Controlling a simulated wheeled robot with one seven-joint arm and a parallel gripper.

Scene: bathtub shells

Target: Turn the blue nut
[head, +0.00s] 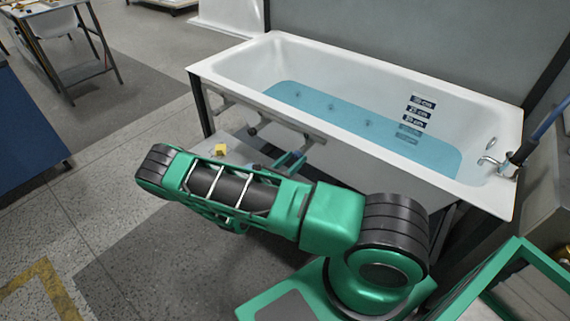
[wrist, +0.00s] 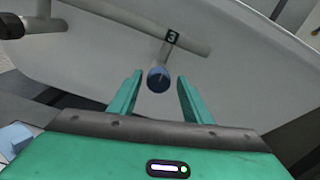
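A round blue nut (wrist: 159,79) shows in the wrist view, on a short stub below a grey pipe under the tub, near a label reading 3. My gripper (wrist: 158,93) is open, with one green finger on each side of the nut. Gaps show between the nut and both fingers in the picture. I cannot tell how far the nut is in depth. In the head view my gripper (head: 291,163) reaches under the near side of the tub. The blue nut cannot be made out there.
The white bathtub (head: 330,141) holds blue water and stands on a dark frame. The grey pipe (wrist: 140,27) runs along its underside. A small yellow object (head: 220,149) lies on a grey surface below the tub. Open floor lies to the left.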

